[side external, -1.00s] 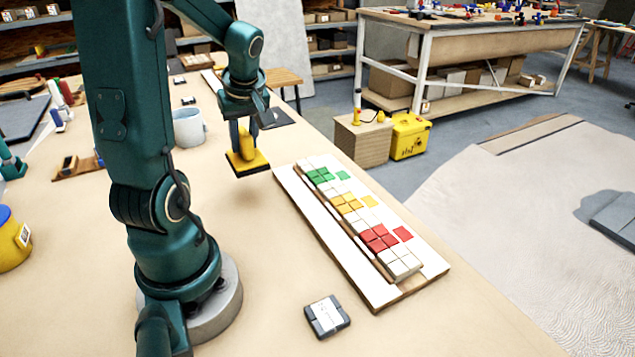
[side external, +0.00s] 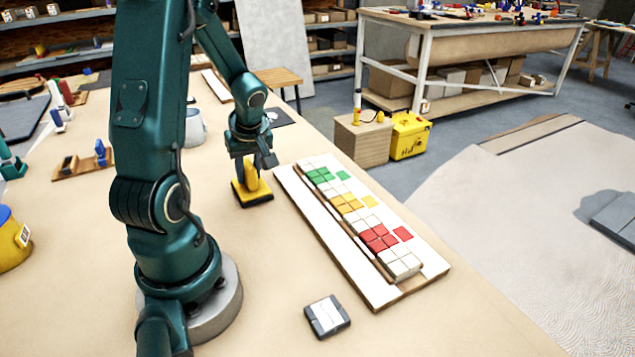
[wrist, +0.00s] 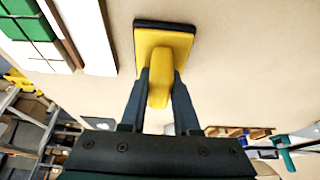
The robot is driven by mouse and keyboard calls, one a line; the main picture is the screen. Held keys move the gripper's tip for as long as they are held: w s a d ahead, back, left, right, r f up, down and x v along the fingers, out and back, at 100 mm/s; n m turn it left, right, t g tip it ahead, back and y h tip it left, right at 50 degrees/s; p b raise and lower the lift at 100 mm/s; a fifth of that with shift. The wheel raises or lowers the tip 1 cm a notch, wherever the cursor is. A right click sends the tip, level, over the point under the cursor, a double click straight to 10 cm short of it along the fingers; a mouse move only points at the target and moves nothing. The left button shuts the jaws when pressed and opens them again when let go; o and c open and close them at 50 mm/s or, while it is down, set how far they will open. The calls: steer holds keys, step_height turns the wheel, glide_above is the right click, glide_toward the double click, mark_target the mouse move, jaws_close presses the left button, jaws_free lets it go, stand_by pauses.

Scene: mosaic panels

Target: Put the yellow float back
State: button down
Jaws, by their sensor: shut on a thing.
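The yellow float (side external: 252,193) has a yellow body and handle with a dark pad underneath. My gripper (side external: 251,170) is shut on its handle and holds it upright, low over the table just left of the mosaic panel. I cannot tell whether the pad touches the table. In the wrist view the float (wrist: 180,42) sits between my two fingers (wrist: 160,85), its pad facing away from the camera. A wooden holder (side external: 75,171) with a blue-handled tool (side external: 101,152) on it stands at the left of the table.
The mosaic panel (side external: 310,213) carries white, green, yellow and red tiles. A grey cup (side external: 194,127) stands behind my arm. A dark square device (side external: 327,316) lies at the front, and a yellow-and-blue bucket (side external: 12,243) at the left. The table between holder and panel is mostly clear.

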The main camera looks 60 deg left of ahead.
steer(key=c, duration=0.6)
jaws_free()
steer(key=shift+c, duration=0.2)
steer(key=shift+r, duration=0.1)
steer(key=shift+r, duration=0.25)
steer(key=v, duration=1)
steer(key=d+r+m+t+h, duration=0.3)
steer(key=d+m+t+h, duration=0.1)
steer(key=d+m, duration=1.4)
steer(key=d+t, duration=0.1)
steer(key=d, duration=0.2)
steer(key=shift+s+d+t+h, duration=0.3)
steer(key=shift+s+d, duration=0.05)
